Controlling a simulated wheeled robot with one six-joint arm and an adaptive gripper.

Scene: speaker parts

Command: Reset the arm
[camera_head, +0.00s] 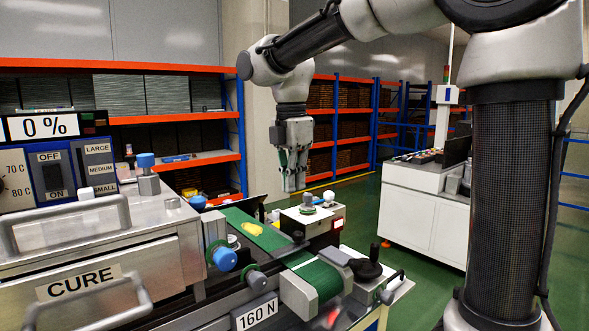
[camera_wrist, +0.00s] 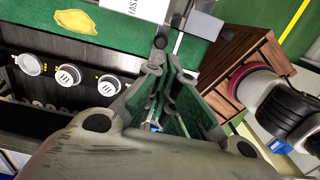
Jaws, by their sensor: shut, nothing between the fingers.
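My gripper (camera_head: 291,182) hangs from my raised arm in the middle of the head view, fingers pointing down. It is shut and empty, apart from everything, and appears above the bench machine. In the wrist view its green-padded fingers (camera_wrist: 165,98) are close together. A green belt (camera_head: 258,232) with a yellow patch (camera_head: 252,228) lies below it in the head view. The yellow patch also shows at the upper left of the wrist view (camera_wrist: 88,22).
The CURE machine (camera_head: 100,262) with handles and knobs fills the left. A belt unit labelled 160 N (camera_head: 256,312) stands at the front. A white cabinet (camera_head: 425,212) stands to the right, shelves (camera_head: 350,125) behind. Green floor (camera_head: 352,212) shows between bench and cabinet.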

